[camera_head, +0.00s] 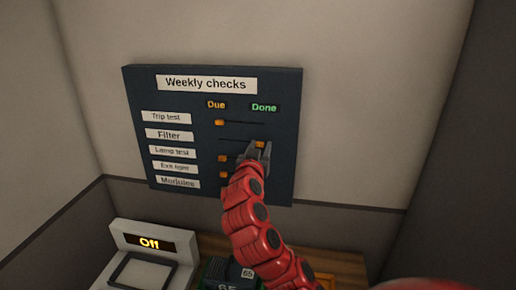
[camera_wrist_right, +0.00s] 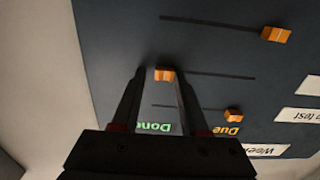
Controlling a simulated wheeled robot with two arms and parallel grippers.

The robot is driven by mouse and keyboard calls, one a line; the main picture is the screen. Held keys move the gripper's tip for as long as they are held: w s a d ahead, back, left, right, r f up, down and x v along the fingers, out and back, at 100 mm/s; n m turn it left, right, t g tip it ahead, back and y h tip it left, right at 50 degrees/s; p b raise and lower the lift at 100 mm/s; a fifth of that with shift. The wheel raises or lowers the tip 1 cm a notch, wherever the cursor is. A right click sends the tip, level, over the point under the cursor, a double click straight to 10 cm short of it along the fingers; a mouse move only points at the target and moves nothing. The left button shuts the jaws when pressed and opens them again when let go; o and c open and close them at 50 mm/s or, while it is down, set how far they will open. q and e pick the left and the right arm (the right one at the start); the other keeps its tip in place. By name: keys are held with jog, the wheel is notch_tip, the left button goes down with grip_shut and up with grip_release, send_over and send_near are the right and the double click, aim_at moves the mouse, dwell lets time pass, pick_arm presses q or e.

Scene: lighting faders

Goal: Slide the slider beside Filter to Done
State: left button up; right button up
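The dark "Weekly checks" board (camera_head: 140,100) is on the wall, with a Due label (camera_head: 216,104) on the left and a Done label (camera_head: 264,107) on the right. The Filter label (camera_head: 169,134) is in the second row. That row's orange slider knob (camera_head: 260,144) sits at the right end of its track, under Done. In the right wrist view, turned upside down, the knob (camera_wrist_right: 165,74) shows between the fingertips. My right gripper (camera_head: 259,151) is at the knob, its fingers apart, with a gap visible on one side; contact is unclear. My left gripper is not in view.
The Trip test knob (camera_head: 219,122) and Lamp test knob (camera_head: 222,158) are at the Due side. The Exit light knob (camera_head: 224,174) is too, close to my arm. My right arm hides the lower right of the board.

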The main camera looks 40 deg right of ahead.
jog(key=shift+o, duration=0.9)
jog(key=shift+a, duration=0.1)
jog(key=shift+s+a, duration=0.2)
jog(key=shift+a, duration=0.05)
jog(key=p+v, duration=1.3)
jog(key=v, duration=0.3)
jog(key=shift+s, duration=0.35)
